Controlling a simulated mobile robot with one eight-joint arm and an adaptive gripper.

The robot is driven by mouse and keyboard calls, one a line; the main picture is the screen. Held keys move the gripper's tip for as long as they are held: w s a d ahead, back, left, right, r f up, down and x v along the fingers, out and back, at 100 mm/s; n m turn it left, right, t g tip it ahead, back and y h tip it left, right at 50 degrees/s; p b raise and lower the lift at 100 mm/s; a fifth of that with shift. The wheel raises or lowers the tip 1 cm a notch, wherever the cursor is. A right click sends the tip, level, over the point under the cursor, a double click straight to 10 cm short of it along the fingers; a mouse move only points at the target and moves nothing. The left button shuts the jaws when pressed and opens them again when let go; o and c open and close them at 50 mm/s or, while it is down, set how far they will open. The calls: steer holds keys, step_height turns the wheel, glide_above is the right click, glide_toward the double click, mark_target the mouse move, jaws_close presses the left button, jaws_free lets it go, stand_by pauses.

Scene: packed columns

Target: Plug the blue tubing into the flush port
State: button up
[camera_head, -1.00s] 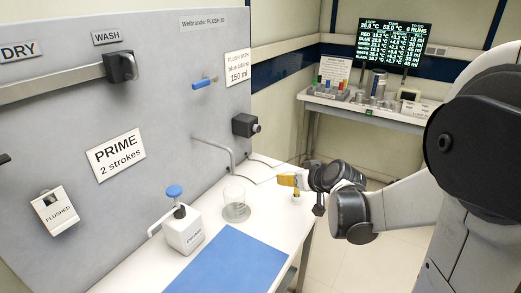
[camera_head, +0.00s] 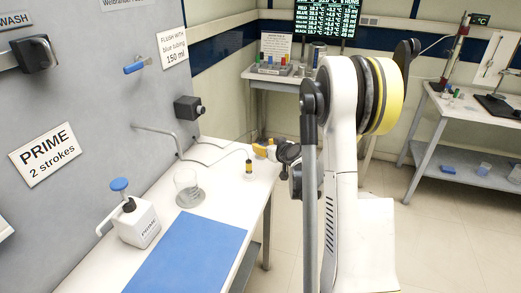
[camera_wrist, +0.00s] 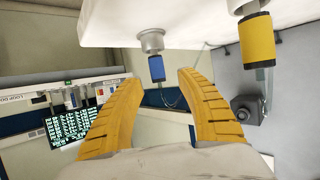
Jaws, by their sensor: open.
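My gripper (camera_head: 264,150) has yellow fingers and is open above the far end of the white bench. The wrist view looks upside down; there a blue tubing end (camera_wrist: 157,68) sits in a silver holder (camera_wrist: 150,40) on the bench. It shows in the gap between the open fingers (camera_wrist: 158,80), with no contact visible. In the head view I cannot make out the blue end. A black block with a round nozzle, likely the flush port (camera_head: 187,108), is on the grey panel; it also shows in the wrist view (camera_wrist: 248,110). Nothing is plugged into it visibly.
A yellow tubing end (camera_head: 248,167) stands close beside my gripper; it also shows in the wrist view (camera_wrist: 257,40). A bent metal spout (camera_head: 170,132), a glass beaker (camera_head: 187,188), a pump bottle (camera_head: 135,222) and a blue mat (camera_head: 190,255) are nearer.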

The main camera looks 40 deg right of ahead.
mark_target(262, 143)
steer(key=b+x, duration=0.1)
steer(key=x, duration=0.3)
steer(key=shift+d+r, duration=0.1)
steer(key=shift+d, duration=0.05)
jaws_close()
steer(key=shift+r, duration=0.1)
